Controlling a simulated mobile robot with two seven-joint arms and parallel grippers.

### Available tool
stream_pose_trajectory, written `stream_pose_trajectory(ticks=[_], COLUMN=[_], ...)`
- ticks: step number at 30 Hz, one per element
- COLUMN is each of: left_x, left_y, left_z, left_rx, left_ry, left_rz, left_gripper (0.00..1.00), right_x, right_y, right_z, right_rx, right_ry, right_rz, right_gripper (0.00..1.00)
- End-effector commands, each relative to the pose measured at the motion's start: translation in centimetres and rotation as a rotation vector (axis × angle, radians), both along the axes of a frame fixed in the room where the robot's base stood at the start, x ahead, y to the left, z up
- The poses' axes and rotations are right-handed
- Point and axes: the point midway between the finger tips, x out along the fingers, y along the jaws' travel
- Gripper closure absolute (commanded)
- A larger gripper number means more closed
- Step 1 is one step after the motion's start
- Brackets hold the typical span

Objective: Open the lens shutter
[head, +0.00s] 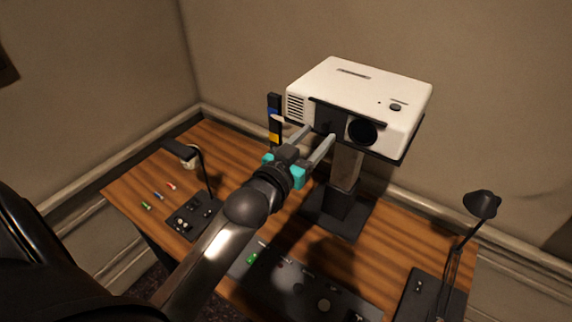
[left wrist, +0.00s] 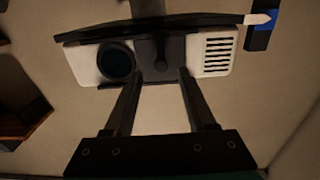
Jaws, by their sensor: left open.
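The white projector (head: 365,88) stands on a post above the desk. Its round dark lens (head: 362,131) is visible on the front, and shows in the left wrist view too (left wrist: 116,63). A dark shutter plate (head: 329,118) sits beside the lens, toward the vented side, under a dark rail. In the left wrist view the shutter plate (left wrist: 172,48) has a small dark knob in front of it. My left gripper (head: 319,134) is open, its fingertips (left wrist: 160,73) on either side of this knob; contact cannot be told. My right gripper is not in view.
The wooden desk (head: 235,150) holds a control panel (head: 290,275) in front, a small lamp (head: 205,170) at left and another lamp (head: 480,205) at right. A dark post with blue and yellow bands (head: 274,115) stands left of the projector. Walls close in behind.

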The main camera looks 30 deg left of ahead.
Motion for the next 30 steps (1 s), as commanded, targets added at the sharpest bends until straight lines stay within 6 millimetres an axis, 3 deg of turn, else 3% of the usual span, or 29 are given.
stream_pose_trajectory(ticks=[18,30], left_x=[-9.6,-12.5], left_y=[0.4,0.5], left_z=[-0.2,0.1], left_rx=[0.001,0.001], left_ry=[0.002,-0.003], left_rz=[0.001,0.001], left_gripper=[0.44,0.44], right_x=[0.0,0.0], right_y=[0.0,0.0], right_z=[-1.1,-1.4], right_rx=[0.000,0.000], right_ry=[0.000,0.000], right_rz=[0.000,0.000], right_gripper=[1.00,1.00])
